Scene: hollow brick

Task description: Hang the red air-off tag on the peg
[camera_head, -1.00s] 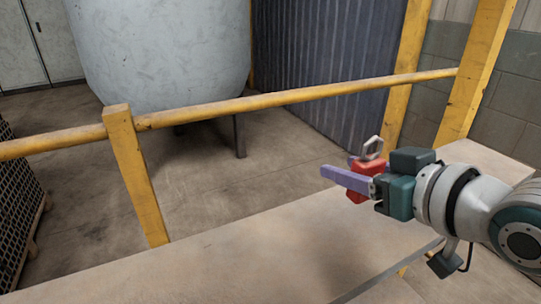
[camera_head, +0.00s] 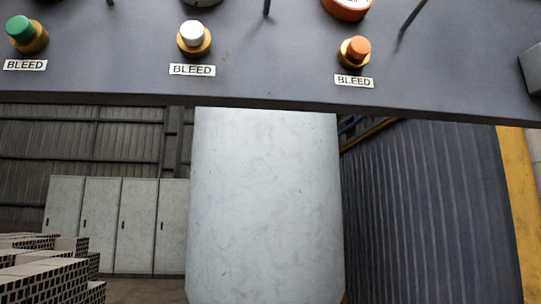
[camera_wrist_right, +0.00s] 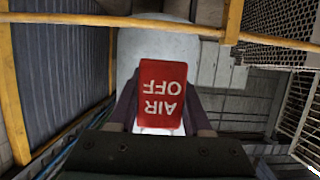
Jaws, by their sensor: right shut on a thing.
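The red air-off tag (camera_wrist_right: 160,95) shows in the right wrist view, its lettering upside down there. My right gripper (camera_wrist_right: 160,112) is shut on it, with a purple finger along each side of the tag. The head view shows neither the tag nor either gripper. Thin dark rods (camera_head: 411,14) stick out from the grey panel at the top of the head view; their upper ends are cut off, and I cannot tell whether one is the peg.
The grey panel (camera_head: 270,75) carries green (camera_head: 20,28), white (camera_head: 191,34) and orange (camera_head: 358,48) buttons, each above a BLEED label. A pale tank (camera_head: 265,200) stands behind, with grey lockers (camera_head: 120,225) and stacked hollow bricks (camera_head: 45,270) at left. A yellow rail (camera_wrist_right: 100,20) shows in the wrist view.

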